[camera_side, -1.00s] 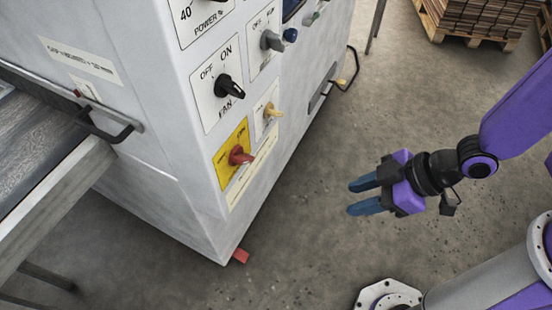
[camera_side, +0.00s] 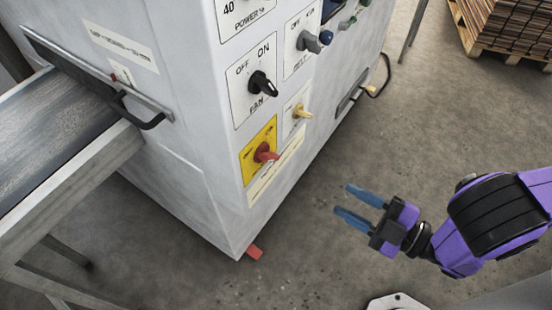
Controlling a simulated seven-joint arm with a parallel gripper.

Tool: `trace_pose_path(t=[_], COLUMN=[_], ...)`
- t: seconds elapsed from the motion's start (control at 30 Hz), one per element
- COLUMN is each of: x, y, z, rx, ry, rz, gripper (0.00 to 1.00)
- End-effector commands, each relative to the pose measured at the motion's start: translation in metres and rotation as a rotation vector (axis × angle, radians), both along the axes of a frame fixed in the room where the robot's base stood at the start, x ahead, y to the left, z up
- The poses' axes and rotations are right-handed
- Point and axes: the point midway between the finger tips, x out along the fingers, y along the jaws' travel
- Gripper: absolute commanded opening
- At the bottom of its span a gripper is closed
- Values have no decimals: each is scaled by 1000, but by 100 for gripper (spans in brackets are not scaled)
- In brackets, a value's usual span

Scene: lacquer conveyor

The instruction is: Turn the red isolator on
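The red isolator (camera_side: 265,153) is a red rotary handle on a yellow plate (camera_side: 250,170), low on the front panel of the white machine. Its handle points to the right and slightly down in the picture; the small lettering on the plate is too blurred to read. My gripper (camera_side: 350,204) has two blue fingers, spread apart with nothing between them. It is in the air to the right of and below the isolator, apart from it, with the fingers pointing left toward the machine.
Above the isolator are a black fan knob (camera_side: 262,84), a yellow knob (camera_side: 301,112) and a grey knob (camera_side: 313,43). A conveyor (camera_side: 60,125) adjoins the machine (camera_side: 185,150) on the left. Floor between gripper and machine is clear.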

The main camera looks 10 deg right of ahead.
Motion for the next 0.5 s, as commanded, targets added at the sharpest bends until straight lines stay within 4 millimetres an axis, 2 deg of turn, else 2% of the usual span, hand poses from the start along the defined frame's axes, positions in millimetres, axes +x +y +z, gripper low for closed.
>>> trace_pose_path(t=[0.27, 0.5], x=[23, 54], y=[20, 53], z=[1, 1], rx=[7, 8], ry=[-2, 0], rz=[-6, -4], gripper=[39, 39])
